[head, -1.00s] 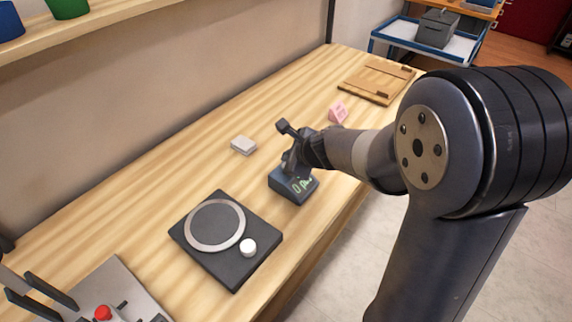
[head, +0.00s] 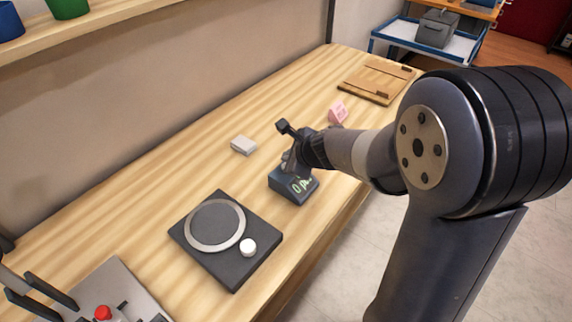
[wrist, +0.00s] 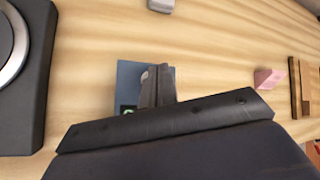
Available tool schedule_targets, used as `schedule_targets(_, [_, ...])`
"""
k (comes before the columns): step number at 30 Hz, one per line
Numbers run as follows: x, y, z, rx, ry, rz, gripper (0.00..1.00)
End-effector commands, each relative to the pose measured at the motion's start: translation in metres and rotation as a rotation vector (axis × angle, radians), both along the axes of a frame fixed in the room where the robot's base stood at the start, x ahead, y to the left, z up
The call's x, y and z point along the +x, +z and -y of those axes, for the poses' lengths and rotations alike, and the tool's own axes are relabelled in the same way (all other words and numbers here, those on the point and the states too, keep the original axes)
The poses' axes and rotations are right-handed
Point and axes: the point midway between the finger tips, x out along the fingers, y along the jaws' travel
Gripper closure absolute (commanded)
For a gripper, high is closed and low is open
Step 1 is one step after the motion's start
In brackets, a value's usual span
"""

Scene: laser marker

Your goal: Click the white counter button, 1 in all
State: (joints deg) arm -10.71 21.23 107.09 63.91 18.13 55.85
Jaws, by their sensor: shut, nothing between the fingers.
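The counter is a small dark blue-grey box (head: 292,186) with a green lit display, standing on the bench in the head view. It also shows in the wrist view (wrist: 128,78), partly covered by my fingers. A small whitish round part, apparently its button (wrist: 145,77), shows at the left edge of my fingers. My gripper (head: 290,162) is shut and empty, with its fingers pointing down over the counter's back part; it also shows in the wrist view (wrist: 158,85). The button is hidden in the head view, and I cannot tell whether the fingertips touch it.
A dark plate (head: 264,229) with a grey ring and a white knob (head: 248,247) lies in front of the counter. A small pale block (head: 243,145) is left of my gripper. A pink sign (head: 338,111) and a wooden board (head: 374,82) are behind. Bare wood lies between them.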

Motion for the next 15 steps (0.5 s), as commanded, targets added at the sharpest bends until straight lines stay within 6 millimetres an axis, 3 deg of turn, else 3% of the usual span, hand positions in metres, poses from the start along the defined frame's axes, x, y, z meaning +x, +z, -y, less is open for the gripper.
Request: schedule_targets(15, [0.0000,-0.0082,0.0000,0.000,0.000,0.000,1.00])
